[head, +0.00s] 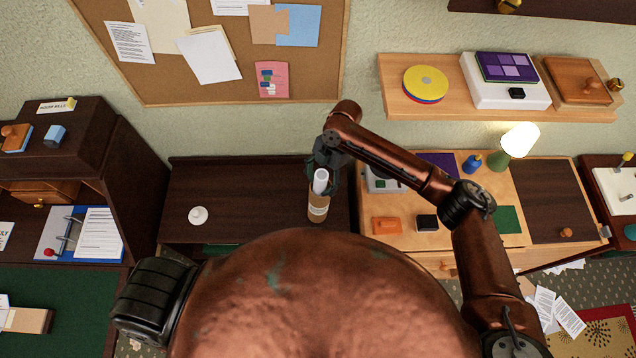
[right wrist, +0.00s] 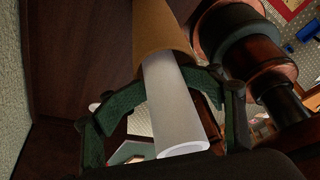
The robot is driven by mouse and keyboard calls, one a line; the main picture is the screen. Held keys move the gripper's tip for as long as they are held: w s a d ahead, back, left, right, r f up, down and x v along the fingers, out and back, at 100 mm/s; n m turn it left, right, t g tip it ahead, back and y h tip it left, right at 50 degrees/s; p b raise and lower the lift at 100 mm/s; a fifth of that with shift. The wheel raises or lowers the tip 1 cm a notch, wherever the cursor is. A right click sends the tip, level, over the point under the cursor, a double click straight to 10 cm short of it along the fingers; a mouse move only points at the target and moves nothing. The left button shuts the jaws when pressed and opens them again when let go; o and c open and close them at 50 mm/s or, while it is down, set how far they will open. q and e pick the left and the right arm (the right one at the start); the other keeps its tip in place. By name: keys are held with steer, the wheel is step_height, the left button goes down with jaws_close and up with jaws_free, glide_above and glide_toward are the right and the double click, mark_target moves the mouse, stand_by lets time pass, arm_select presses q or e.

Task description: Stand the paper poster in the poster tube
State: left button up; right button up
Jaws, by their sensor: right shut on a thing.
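The paper poster (head: 320,181) is a white roll, held roughly upright in my right gripper (head: 322,172) above the dark desk. The right wrist view also shows the poster (right wrist: 174,105) between the fingers of the right gripper (right wrist: 167,85), its near hollow end free. The poster tube (head: 318,208) is a tan cardboard cylinder with a pale label, at the desk's right part. In the right wrist view the tube (right wrist: 160,28) has its rim around the poster's far end, which appears to be inside and is hidden. My left gripper is out of view.
The dark desk (head: 255,190) is mostly bare, with a small white round object (head: 198,215) at left. A lighter desk (head: 440,235) to the right holds a green lamp (head: 511,146) and several small items. A dark cabinet (head: 137,165) stands at left.

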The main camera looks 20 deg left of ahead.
stand_by(0.4)
steer(key=v, duration=1.2)
stand_by(0.7)
